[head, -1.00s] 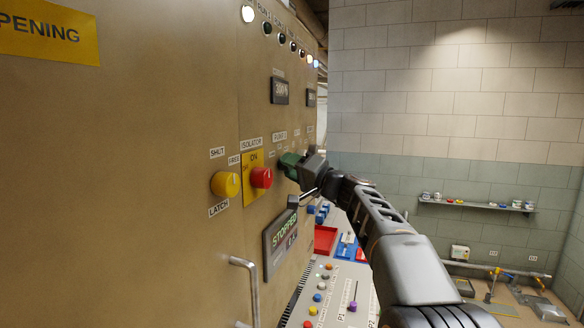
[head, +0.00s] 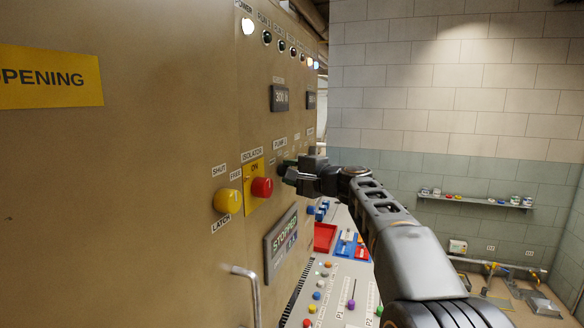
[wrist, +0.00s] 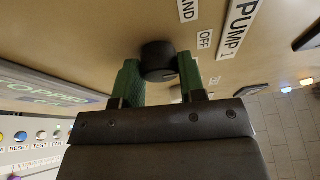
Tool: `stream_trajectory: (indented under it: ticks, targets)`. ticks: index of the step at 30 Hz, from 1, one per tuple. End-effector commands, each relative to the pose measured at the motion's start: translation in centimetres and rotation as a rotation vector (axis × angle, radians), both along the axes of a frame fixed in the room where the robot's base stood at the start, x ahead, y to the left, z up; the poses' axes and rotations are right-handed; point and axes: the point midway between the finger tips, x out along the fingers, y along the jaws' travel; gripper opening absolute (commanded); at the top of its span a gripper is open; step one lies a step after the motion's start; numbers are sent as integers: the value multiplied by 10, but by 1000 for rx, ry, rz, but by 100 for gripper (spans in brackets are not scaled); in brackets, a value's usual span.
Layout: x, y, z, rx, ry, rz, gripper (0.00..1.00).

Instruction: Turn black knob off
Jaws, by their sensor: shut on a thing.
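The black knob (wrist: 158,60) is on the tan panel under the PUMP 1 label (wrist: 238,28), near the smaller OFF label (wrist: 204,39) and a partly cut-off label ending in "AND" (wrist: 187,9). My gripper (wrist: 160,76) has one green finger on each side of the knob and is shut on it. The knob's pointer mark cannot be made out clearly. In the head view my gripper (head: 288,171) is against the panel right of the red isolator knob (head: 262,187), and it hides the black knob.
A yellow knob (head: 228,200) is left of the isolator. A display reading STOPPED (head: 282,243) hangs below my gripper. A metal handle (head: 248,285) sticks out lower down. A sloped console (head: 335,285) with coloured buttons lies below. The space right of my arm is open.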

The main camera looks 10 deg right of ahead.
Motion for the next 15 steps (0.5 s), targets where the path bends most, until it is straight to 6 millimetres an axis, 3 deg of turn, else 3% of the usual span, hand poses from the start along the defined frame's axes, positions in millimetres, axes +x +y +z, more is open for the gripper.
stream_trajectory:
  ticks: [15]
  targets:
    - [0,0,0,34,47,1,14]
